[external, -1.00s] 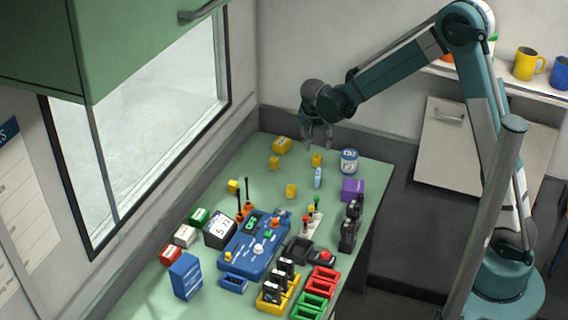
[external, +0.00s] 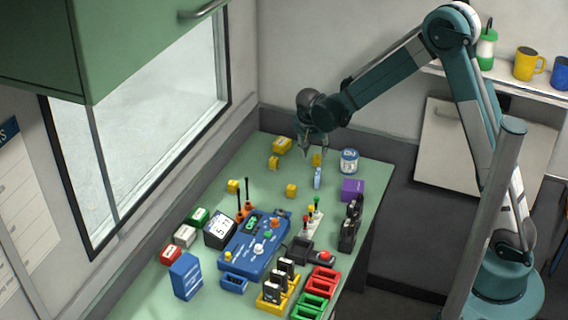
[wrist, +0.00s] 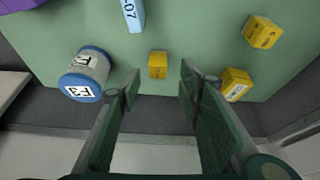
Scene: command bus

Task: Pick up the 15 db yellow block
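Several yellow blocks lie on the green bench, and I cannot read "15 db" on any of them. One small yellow block (external: 316,160) is just below my gripper (external: 314,152). In the wrist view this small block (wrist: 158,65) appears between and beyond the fingertips of my gripper (wrist: 160,82), which is open and empty. A yellow block with dark marks (wrist: 262,32) and a larger one with a white label (wrist: 236,84) lie to the right; they also show in the external view, the marked one (external: 273,163) and the labelled one (external: 282,145).
A pale blue piece (external: 317,179) stands close to the small block. A blue-and-white can (external: 349,161) and a purple block (external: 352,189) are to its right. More yellow blocks (external: 291,190) (external: 233,186) and a blue console (external: 256,247) are nearer. A wall bounds the bench behind.

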